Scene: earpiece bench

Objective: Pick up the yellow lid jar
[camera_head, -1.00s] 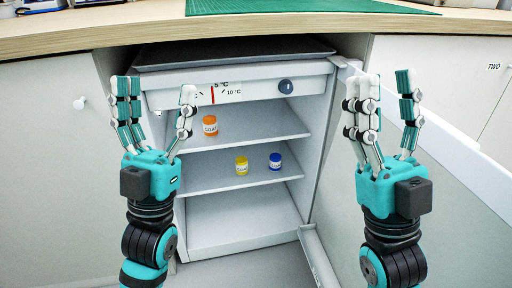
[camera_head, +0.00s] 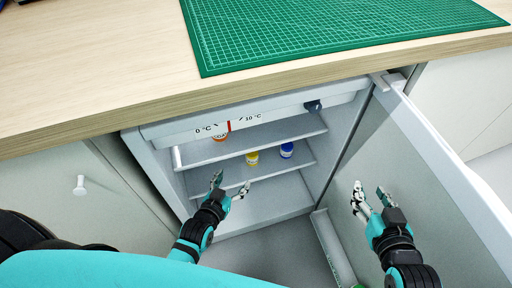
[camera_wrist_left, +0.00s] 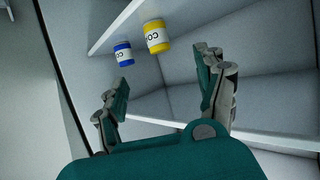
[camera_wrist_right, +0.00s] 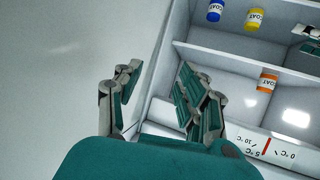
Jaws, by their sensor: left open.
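The yellow lid jar (camera_head: 252,158) stands on a lower shelf inside the open fridge, just left of a blue jar (camera_head: 287,150). It also shows in the left wrist view (camera_wrist_left: 157,36), ahead of the fingertips, and in the right wrist view (camera_wrist_right: 254,19). My left gripper (camera_head: 230,184) is open and empty at the fridge front, below and left of the yellow jar and apart from it. My right gripper (camera_head: 370,192) is open and empty in front of the open fridge door, away from the jars.
An orange jar (camera_head: 218,134) stands on the upper shelf, partly hidden by the fridge's top panel. The open fridge door (camera_head: 420,170) bounds the right side. The wooden bench top (camera_head: 100,75) with a green mat (camera_head: 340,30) overhangs the fridge.

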